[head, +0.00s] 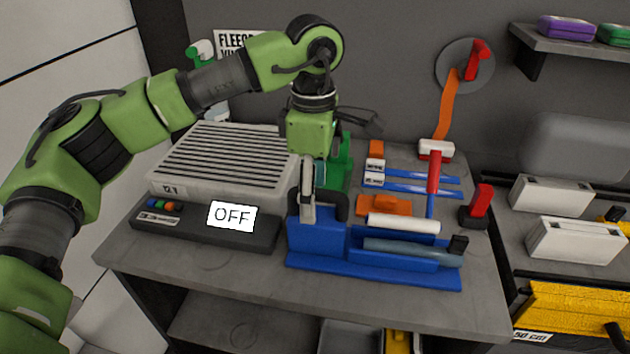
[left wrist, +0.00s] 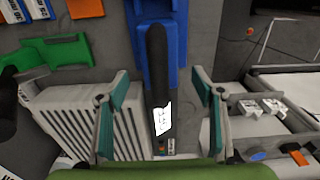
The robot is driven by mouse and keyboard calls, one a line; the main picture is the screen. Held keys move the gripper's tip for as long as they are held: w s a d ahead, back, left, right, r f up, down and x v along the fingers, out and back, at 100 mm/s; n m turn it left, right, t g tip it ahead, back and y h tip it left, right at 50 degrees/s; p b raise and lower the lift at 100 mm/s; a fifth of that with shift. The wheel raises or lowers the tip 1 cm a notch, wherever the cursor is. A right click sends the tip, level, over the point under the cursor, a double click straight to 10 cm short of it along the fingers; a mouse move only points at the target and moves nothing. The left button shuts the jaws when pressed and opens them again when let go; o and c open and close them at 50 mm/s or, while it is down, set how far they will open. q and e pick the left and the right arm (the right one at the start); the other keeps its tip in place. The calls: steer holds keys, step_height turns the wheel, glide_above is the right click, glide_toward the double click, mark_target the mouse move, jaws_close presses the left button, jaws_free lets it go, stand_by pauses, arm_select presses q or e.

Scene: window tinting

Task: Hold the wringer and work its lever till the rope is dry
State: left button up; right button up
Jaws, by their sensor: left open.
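The blue wringer (head: 318,240) stands near the front of the bench, with a black handle (head: 341,205) at its left end, a white roller (head: 403,223) and a red-topped lever (head: 434,172) behind. A grey-blue roll (head: 405,250), possibly the rope, lies along its trough; whether it is wet I cannot tell. My left gripper (head: 322,178) points down over the handle end, open and empty. In the left wrist view, its teal-padded fingers (left wrist: 163,95) stand apart on either side of the black handle (left wrist: 157,65), with the blue body (left wrist: 156,20) beyond. My right gripper is out of view.
Bare bench shows along the front.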

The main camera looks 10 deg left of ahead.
mark_target(314, 228)
arm_select(q)
step_height(314, 228, down, 10)
steer(key=shift+r, duration=0.1)
stand_by(0.4)
jaws_close()
stand_by(0.8)
